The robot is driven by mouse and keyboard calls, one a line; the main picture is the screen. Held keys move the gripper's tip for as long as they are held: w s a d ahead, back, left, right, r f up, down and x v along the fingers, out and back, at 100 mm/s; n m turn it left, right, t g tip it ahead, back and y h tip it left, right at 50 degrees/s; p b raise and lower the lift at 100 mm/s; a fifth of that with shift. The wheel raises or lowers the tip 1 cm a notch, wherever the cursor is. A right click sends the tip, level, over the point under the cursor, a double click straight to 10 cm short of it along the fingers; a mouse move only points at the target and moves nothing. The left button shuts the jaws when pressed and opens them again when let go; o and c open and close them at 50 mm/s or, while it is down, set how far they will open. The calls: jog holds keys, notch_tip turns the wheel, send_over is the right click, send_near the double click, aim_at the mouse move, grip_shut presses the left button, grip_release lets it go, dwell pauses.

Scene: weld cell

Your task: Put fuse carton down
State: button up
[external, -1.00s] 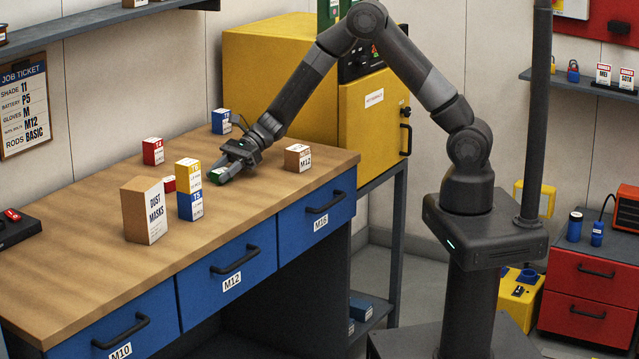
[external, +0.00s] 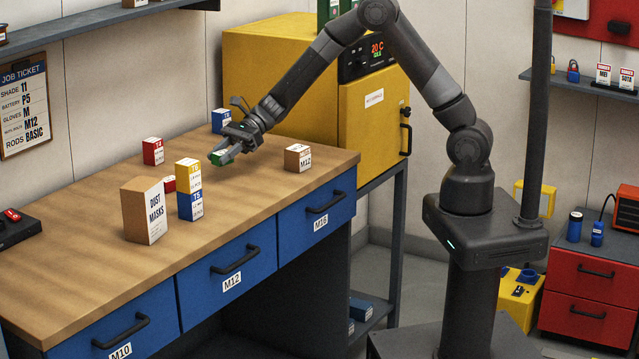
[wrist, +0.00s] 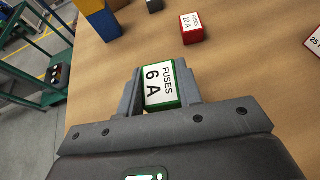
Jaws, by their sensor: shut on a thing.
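My gripper (external: 226,153) is shut on a small green fuse carton (external: 219,157) above the workbench (external: 130,275). In the wrist view the carton (wrist: 160,86) sits between both fingers (wrist: 160,92), its white label reading "FUSES 6 A". The fingers cover its sides. A red carton labelled "FUSES 10 A" (wrist: 191,30) stands on the wood ahead of it. Part of another red-edged, white-labelled carton (wrist: 314,40) shows at the right edge.
Near the gripper stand a yellow carton (external: 188,173) on a blue one (external: 190,206), a dust mask box (external: 145,210), a red carton (external: 153,151), a blue carton (external: 221,121) and a brown M12 box (external: 298,158). A yellow oven (external: 270,75) is behind. The bench's front is mostly clear.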

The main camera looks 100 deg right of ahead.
jog(key=s+d+r, duration=0.6)
jog(key=s+d, duration=0.1)
jog(key=d, duration=0.1)
jog(key=w+a+r+m+h, duration=0.1)
jog(key=w+a+r, duration=0.3)
jog(key=w+a, duration=0.35)
jog(key=w+a+r+m+t+h, duration=0.1)
jog(key=w+a+r, duration=0.4)
jog(key=w+a, duration=0.3)
jog(key=w+a+r, duration=0.4)
jog(key=w+a, duration=0.3)
jog(key=a, duration=0.2)
send_over(150, 179)
jog(key=shift+m+h, duration=0.3)
jog(key=shift+h, duration=0.1)
notch_tip(150, 179, down, 7)
jog(key=shift+a+r, duration=0.1)
jog(key=shift+r, duration=0.1)
jog(key=shift+f, duration=1.95)
jog(key=shift+f, duration=0.15)
jog(key=o, duration=1)
